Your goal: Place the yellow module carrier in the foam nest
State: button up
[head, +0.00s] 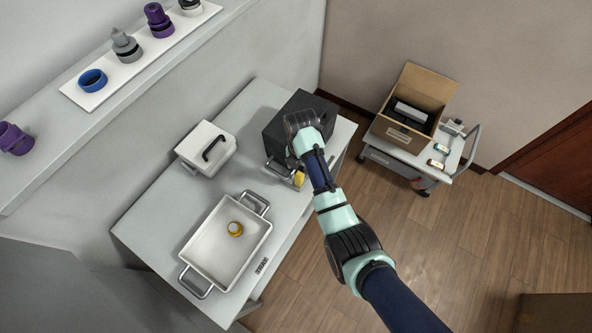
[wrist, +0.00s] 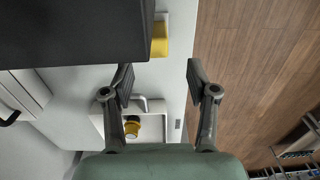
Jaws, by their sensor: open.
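A yellow block, which looks like the yellow module carrier (head: 299,179), is at the front of a black box on the bench, partly hidden by my arm in the head view. In the wrist view the yellow carrier (wrist: 160,42) lies beyond my fingertips, roughly in line with the gap between them. My gripper (wrist: 158,78) is open with nothing between its fingers. Black foam, possibly the foam nest (head: 401,122), lies inside an open cardboard box on the cart, with a grey piece in it. I cannot make out an empty pocket.
The black box (wrist: 70,35) is close beside the left finger. A white tray (head: 208,263) with a yellow ring-like part (head: 235,229) and a lidded white box (head: 206,149) stand on the bench. The cardboard box (head: 429,82) is on a cart (head: 398,164) across open floor.

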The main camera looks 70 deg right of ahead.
aim_at(299, 175)
jog(key=f, duration=0.3)
jog(key=f+b, duration=0.1)
jog(key=f, duration=0.2)
jog(key=shift+w+d+f, duration=0.1)
jog(key=shift+d+f, duration=0.1)
jog(key=shift+f, duration=0.2)
grip_shut()
